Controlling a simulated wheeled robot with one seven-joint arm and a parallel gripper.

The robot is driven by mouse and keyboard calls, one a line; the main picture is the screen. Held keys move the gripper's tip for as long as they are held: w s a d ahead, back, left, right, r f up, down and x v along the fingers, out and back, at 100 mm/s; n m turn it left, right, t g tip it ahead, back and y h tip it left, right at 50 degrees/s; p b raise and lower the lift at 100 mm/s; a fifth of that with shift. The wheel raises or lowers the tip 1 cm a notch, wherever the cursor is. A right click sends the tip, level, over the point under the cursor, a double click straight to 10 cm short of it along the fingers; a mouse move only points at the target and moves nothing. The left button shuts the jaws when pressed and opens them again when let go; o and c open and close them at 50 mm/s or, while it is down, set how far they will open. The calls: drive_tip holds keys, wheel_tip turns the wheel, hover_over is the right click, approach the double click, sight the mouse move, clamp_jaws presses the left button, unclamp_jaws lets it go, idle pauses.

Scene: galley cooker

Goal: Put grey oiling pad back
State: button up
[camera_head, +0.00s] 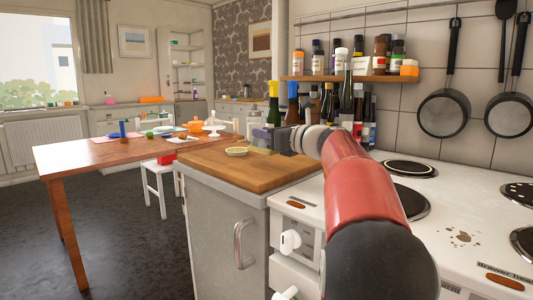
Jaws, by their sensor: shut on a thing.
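My gripper (282,140) is small in the picture, at the end of my red and grey arm, above the back part of the wooden worktop (215,168). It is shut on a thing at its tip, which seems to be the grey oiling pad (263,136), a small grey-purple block. The fingers and the pad overlap, so their exact edges are hard to tell. Whether the pad touches the worktop cannot be told. A small yellowish round thing (236,151) lies on the worktop to the left of the gripper.
Bottles (273,104) stand close behind my gripper, with more bottles to the right. A spice shelf (350,78) hangs above. The white cooker (465,220) is at right, pans (444,112) above it. A wooden table (100,150) stands at left. The worktop's front is mostly clear.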

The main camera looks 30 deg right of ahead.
drive_tip(key=shift+f+b, duration=0.45)
drive_tip(key=shift+f, duration=1.7)
drive_tip(key=shift+f, duration=0.1)
drive_tip(key=o, duration=1)
drive_tip(key=shift+r, duration=0.2)
drive_tip(key=b+v, duration=0.1)
drive_tip(key=v, duration=1.1)
drive_tip(key=shift+f, duration=0.1)
